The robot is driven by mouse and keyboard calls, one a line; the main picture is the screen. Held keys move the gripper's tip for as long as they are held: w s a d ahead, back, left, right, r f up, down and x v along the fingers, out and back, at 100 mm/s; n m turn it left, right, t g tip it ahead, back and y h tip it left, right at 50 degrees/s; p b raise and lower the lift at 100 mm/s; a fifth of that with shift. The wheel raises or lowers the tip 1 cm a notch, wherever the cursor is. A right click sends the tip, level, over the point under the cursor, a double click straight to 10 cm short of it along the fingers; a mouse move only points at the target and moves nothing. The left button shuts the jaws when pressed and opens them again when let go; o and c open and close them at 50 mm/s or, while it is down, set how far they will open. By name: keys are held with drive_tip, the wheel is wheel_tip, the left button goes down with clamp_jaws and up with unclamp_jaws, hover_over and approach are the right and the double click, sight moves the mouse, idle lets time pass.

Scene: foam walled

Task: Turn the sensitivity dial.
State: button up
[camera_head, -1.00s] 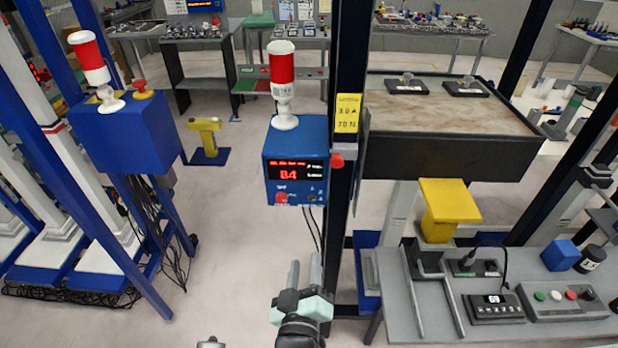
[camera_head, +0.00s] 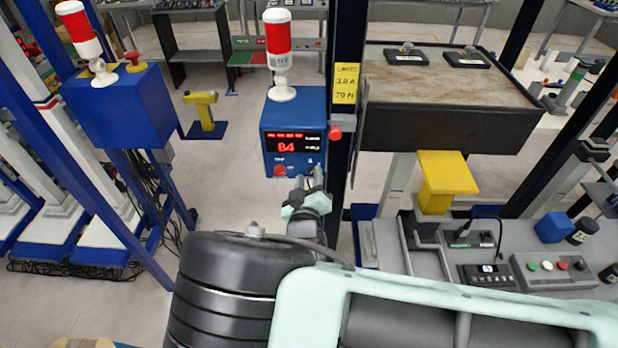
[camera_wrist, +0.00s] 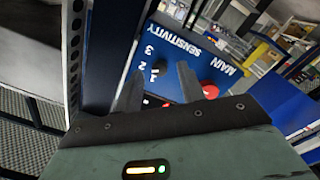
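The blue control box (camera_head: 272,150) with a red digital display reading 84 (camera_head: 286,146) stands left of the dark post in the head view. In the wrist view its blue face (camera_wrist: 217,70) carries the words MAIN and SENSITIVITY and scale digits. A small dark shape below the SENSITIVITY label appears to be the dial (camera_wrist: 165,83), partly hidden by my gripper. My gripper (camera_head: 309,183) is in front of the box's lower right part. In the wrist view its two fingers (camera_wrist: 158,80) are apart, one on each side of the dark shape; contact cannot be told.
A red knob (camera_head: 280,170) sits at the box's lower left. A red-and-white beacon (camera_head: 280,50) stands on top. The dark post (camera_head: 346,130) with a yellow label (camera_head: 346,84) rises close on the right. A grey bench (camera_head: 465,243) with controls is farther right.

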drive_tip(key=shift+w, duration=0.3)
clamp_jaws()
